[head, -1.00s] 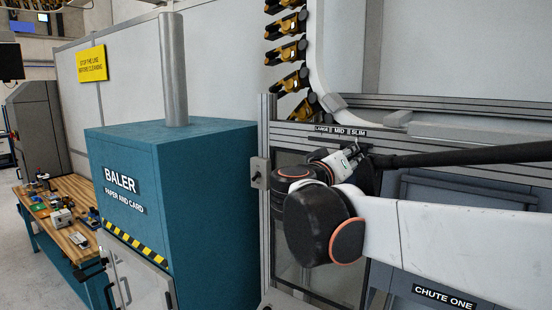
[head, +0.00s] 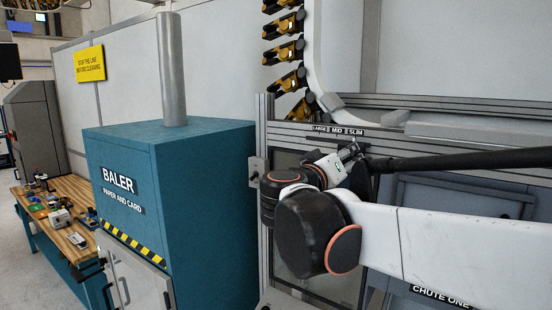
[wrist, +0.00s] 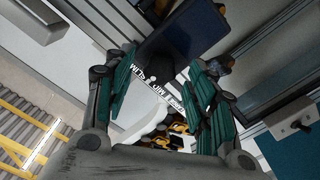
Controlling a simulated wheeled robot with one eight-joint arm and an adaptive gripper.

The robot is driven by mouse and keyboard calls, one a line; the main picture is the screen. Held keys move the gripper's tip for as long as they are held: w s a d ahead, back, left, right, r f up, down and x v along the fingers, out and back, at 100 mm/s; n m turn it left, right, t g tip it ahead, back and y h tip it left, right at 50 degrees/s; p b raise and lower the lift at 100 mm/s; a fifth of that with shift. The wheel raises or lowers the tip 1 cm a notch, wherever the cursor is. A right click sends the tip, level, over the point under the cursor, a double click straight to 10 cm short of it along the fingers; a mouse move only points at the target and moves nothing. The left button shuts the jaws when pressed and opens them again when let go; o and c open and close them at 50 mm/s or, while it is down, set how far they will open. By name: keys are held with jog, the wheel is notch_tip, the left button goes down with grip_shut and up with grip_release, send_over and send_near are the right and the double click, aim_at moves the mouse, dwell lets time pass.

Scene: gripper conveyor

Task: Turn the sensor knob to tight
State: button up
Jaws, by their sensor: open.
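No knob marked tight can be made out in either view. A label strip reading LARGE, MID, SLIM (head: 338,130) is on the metal frame just above my gripper (head: 352,152) in the head view. In the wrist view my gripper (wrist: 163,64) has its teal fingers spread apart with nothing held. The label strip (wrist: 154,92) shows between the fingers, upside down. A dark rounded shape (wrist: 168,64) shows beyond the fingertips; I cannot tell whether it is the sensor knob. My wrist and forearm hide part of the frame behind.
A small grey box with a dark knob (head: 254,171) is on the frame post, left of my arm; it shows at the wrist view's right (wrist: 298,126). The teal baler (head: 212,200) stands left, a cluttered workbench (head: 84,191) farther left. Yellow-black grippers (head: 284,50) hang above.

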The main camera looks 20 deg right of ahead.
jog(key=v, duration=0.9)
jog(key=shift+s+a, duration=0.3)
jog(key=s+d+f+n+g+y+b, duration=0.1)
jog(key=s+f+g+y+b, duration=0.15)
jog(key=f+b, duration=0.9)
jog(key=s+d+f+n+g+y+b, duration=0.1)
jog(key=s+f+y+b, duration=0.25)
jog(key=f, duration=1.65)
jog(key=s+a+f+y+b, duration=0.2)
jog(key=f+b, duration=0.3)
jog(key=f, duration=0.4)
jog(key=s+a+f+n+y+b, duration=0.1)
jog(key=s+a+f+y+b, duration=0.1)
jog(key=f, duration=0.6)
jog(key=s+a+f+y+b, duration=0.3)
jog(key=a+f+y+b, duration=0.1)
jog(key=f+b, duration=0.4)
jog(key=shift+a+f+n, duration=0.4)
jog(key=shift+a+f, duration=0.1)
jog(key=shift+f, duration=0.3)
